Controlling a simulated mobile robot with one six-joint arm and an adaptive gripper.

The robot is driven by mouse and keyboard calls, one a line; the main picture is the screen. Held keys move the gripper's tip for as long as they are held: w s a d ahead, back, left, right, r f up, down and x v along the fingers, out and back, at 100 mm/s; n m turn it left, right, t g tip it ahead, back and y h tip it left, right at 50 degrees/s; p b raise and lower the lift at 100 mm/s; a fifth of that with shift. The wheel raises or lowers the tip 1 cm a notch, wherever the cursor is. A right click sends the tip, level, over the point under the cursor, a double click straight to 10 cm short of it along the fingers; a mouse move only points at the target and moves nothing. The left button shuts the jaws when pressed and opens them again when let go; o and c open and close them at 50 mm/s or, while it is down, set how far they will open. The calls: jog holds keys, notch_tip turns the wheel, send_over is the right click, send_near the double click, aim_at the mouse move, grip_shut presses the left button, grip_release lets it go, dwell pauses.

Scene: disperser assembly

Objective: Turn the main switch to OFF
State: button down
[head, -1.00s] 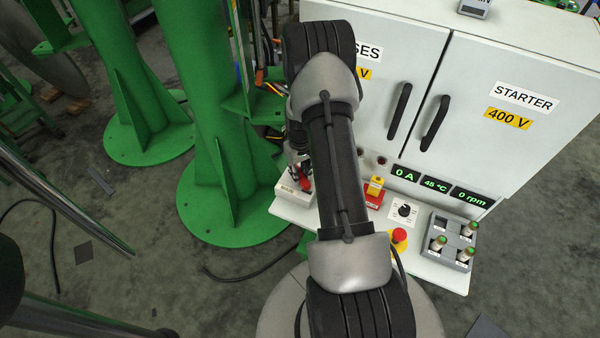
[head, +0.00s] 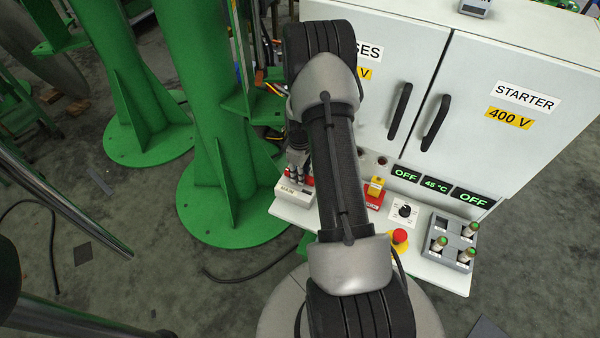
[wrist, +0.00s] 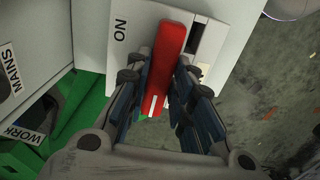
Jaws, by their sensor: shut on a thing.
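The main switch shows in the head view as a pale box (head: 288,196) with a label on the control shelf, left of my arm. Its red handle (wrist: 172,50) fills the middle of the wrist view, with a white mark at its near end. My gripper (wrist: 165,72) is shut on the red handle, one finger on each side. In the head view my gripper (head: 298,172) is at the switch box, partly hidden behind my arm. A sideways marking, which looks like ON, is beside the handle in the wrist view. The displays (head: 405,173) read OFF, 45 °C and OFF.
The shelf also carries a yellow-and-red switch (head: 375,190), a black rotary knob (head: 404,211), a red emergency button (head: 400,236) and a grey block with green-topped pegs (head: 450,243). The white cabinet (head: 530,60) stands behind. A green column (head: 205,110) stands close on the left.

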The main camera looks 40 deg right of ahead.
dwell(0.4)
jog(key=c, duration=1.4)
grip_release()
jog(key=shift+r, duration=0.1)
notch_tip(320, 180, up, 12)
